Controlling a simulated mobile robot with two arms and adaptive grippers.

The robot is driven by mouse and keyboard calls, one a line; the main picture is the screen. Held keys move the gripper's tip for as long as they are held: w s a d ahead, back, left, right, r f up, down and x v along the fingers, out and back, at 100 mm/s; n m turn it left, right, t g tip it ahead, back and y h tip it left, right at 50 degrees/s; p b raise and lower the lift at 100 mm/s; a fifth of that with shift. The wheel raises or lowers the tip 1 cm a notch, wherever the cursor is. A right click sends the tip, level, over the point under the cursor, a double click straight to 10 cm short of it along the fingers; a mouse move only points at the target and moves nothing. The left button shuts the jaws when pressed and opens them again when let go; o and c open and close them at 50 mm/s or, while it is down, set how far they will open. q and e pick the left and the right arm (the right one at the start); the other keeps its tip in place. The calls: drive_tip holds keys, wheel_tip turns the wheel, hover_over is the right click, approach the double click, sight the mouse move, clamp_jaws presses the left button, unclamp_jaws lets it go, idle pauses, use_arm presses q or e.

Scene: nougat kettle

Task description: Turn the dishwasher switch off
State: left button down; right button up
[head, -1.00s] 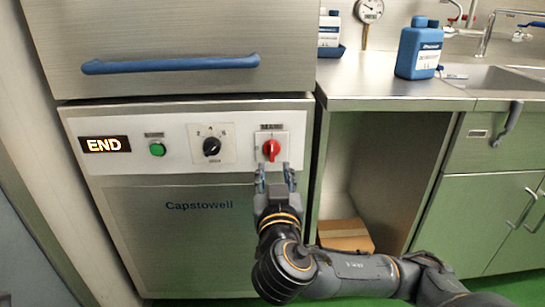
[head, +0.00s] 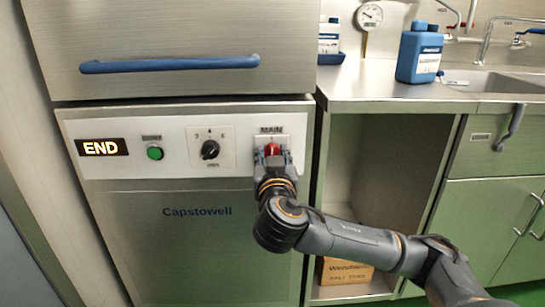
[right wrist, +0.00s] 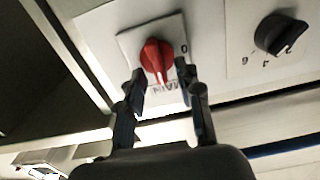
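The red MAIN switch (head: 272,150) is a rotary knob on a pale plate at the right end of the dishwasher's control panel. It also shows in the right wrist view (right wrist: 157,58), where its white pointer line runs toward the MAIN lettering, and a 0 mark is at the plate's right side. My right gripper (head: 273,163) is in front of the switch, its lower part covered in the head view. In the right wrist view the gripper (right wrist: 163,80) has its two fingers apart, one on each side of the knob; contact cannot be told. My left gripper is not in view.
The panel has an END display (head: 102,147), a green button (head: 155,153) and a black dial (head: 210,150). A blue handle (head: 170,64) is above. A blue bottle (head: 419,55) stands on the counter at right. A cardboard box (head: 345,271) is in the open space under the counter.

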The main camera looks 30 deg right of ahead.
clamp_jaws()
idle(0.3)
